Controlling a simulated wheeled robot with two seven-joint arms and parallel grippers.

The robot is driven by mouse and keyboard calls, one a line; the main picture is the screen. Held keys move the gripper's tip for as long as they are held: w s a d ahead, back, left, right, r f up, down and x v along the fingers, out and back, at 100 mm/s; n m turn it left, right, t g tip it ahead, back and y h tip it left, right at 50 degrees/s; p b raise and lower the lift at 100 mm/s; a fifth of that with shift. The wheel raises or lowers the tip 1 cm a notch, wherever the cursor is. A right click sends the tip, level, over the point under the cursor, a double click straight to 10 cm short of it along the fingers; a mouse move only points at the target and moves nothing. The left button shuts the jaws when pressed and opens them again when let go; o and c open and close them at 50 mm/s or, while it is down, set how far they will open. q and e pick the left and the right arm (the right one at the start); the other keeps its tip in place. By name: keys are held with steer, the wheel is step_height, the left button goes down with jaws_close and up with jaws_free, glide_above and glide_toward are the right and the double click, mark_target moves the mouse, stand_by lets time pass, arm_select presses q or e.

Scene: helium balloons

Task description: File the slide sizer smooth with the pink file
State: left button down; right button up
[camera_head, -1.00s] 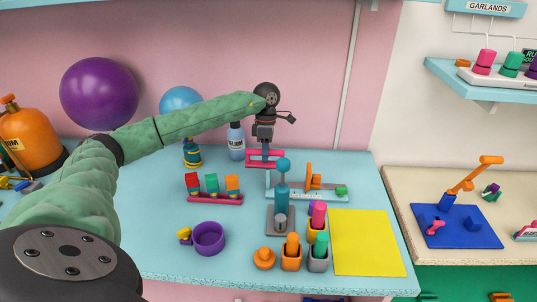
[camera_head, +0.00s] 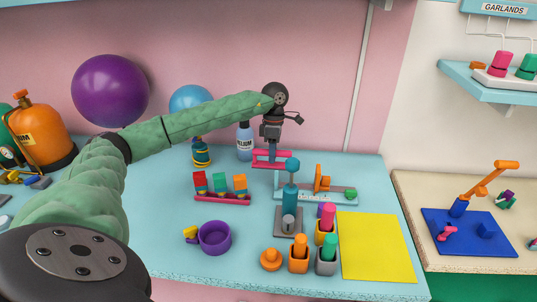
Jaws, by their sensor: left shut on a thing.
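My left gripper (camera_head: 271,146) points down over the back of the blue table and is shut on the pink file (camera_head: 263,163). The jaws cover part of the file. The slide sizer (camera_head: 333,196) lies just in front and to the right: a pale teal ruler-like base with an orange upright and a green piece at its right end. A teal post tool partly hides its left part. The file is close to the sizer's left end; I cannot tell whether they touch. My right gripper is not in view.
A teal-knobbed post tool (camera_head: 290,200) stands in front of the sizer. A yellow sheet (camera_head: 380,247) lies right.

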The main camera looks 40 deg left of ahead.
mark_target(288, 154)
arm_select(q)
steer(key=shift+w+d+f, duration=0.15)
steer(key=shift+w+d, duration=0.2)
steer(key=shift+d, duration=0.4)
steer(key=shift+w+d+b, duration=0.2)
steer(key=shift+d+b, duration=0.1)
steer(key=shift+d, duration=0.15)
steer(key=shift+w+d, duration=0.75)
steer(key=shift+d, duration=0.35)
steer(key=shift+r, duration=0.75)
steer(key=shift+w+a, duration=0.1)
